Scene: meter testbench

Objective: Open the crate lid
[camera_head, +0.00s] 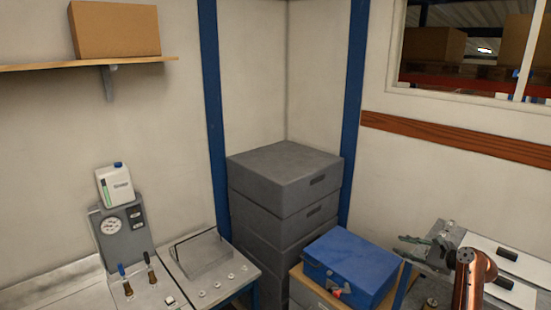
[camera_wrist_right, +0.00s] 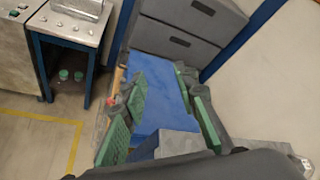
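A blue box with a closed lid (camera_head: 355,255) sits on a wooden-edged stand at the lower middle right of the head view. Its front shows a latch area with a red spot. In the right wrist view the blue box (camera_wrist_right: 158,75) lies beyond and between the fingers, partly hidden by them. My right gripper (camera_head: 415,250) is to the right of the box, apart from it in the head view. In the wrist view its green-padded fingers (camera_wrist_right: 161,78) are spread, with nothing held between them. My left gripper is not in view.
A stack of dark grey crates (camera_head: 285,177) stands in the corner behind the box. A bench with a gauge panel (camera_head: 115,228) and white bottle (camera_head: 114,184) is at the left. A shelf holds a cardboard box (camera_head: 115,30). Floor (camera_wrist_right: 35,130) is clear at left.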

